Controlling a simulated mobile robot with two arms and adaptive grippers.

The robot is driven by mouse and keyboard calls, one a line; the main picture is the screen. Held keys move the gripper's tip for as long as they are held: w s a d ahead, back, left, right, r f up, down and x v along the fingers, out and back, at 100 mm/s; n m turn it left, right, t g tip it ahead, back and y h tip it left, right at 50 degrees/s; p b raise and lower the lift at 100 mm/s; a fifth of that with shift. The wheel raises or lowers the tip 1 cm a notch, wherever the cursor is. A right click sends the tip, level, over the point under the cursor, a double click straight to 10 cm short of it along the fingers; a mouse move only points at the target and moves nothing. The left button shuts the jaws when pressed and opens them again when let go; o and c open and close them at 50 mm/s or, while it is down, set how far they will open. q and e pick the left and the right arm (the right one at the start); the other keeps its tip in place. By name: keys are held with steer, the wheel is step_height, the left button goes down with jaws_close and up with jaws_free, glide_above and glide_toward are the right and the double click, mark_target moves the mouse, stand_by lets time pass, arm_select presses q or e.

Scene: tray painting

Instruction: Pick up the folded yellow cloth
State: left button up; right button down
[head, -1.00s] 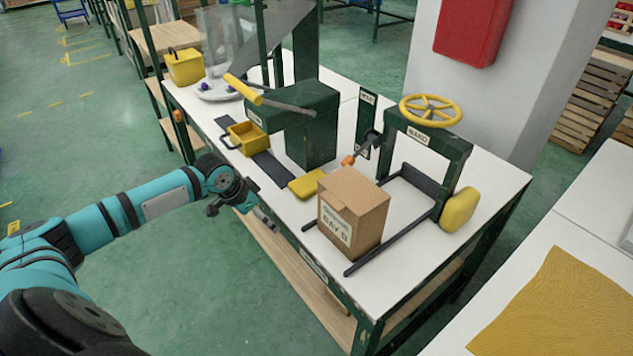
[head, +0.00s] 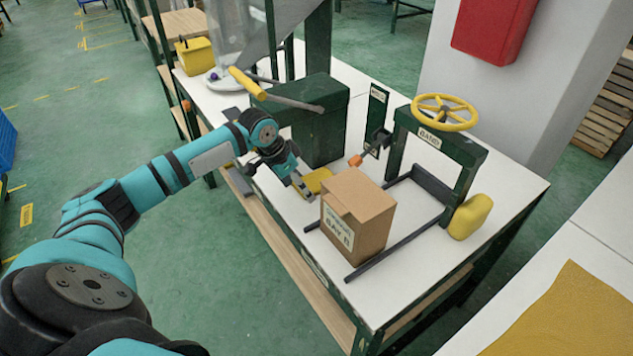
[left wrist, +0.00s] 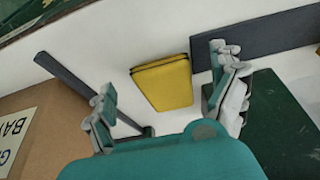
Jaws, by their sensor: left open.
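The folded yellow cloth (head: 319,180) lies flat on the white tabletop, left of the cardboard box and in front of the green press. In the left wrist view the cloth (left wrist: 163,85) is a small layered yellow rectangle, seen whole between my fingers. My left gripper (head: 303,189) is open just above the table, at the near left side of the cloth, and partly hides it in the head view. Its two fingers show apart and empty in the left wrist view, with no contact to see. My right gripper is not in view.
A cardboard box (head: 372,215) stands close right of the cloth, between dark rails. The green press (head: 318,125) with its yellow-handled lever rises behind. A yellow handwheel (head: 445,112) tops a green frame at right. A yellow bin (head: 194,56) stands at the back left.

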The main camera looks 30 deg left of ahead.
mark_target(316, 179)
arm_select(q)
steer(key=shift+w+d, duration=0.1)
steer(key=shift+w, duration=0.2)
steer(key=w, duration=0.1)
steer(key=w+d, duration=0.2)
steer(key=w, duration=0.1)
steer(key=shift+w+f, duration=0.1)
steer(key=shift+f, duration=0.05)
steer(key=shift+a+f, duration=0.1)
steer(key=shift+f, duration=0.3)
steer(key=c, duration=1.2)
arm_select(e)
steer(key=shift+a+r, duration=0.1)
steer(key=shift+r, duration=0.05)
arm_select(q)
steer(key=shift+r+p, duration=0.15)
steer(key=shift+p, duration=0.15)
steer(key=shift+c, duration=0.2)
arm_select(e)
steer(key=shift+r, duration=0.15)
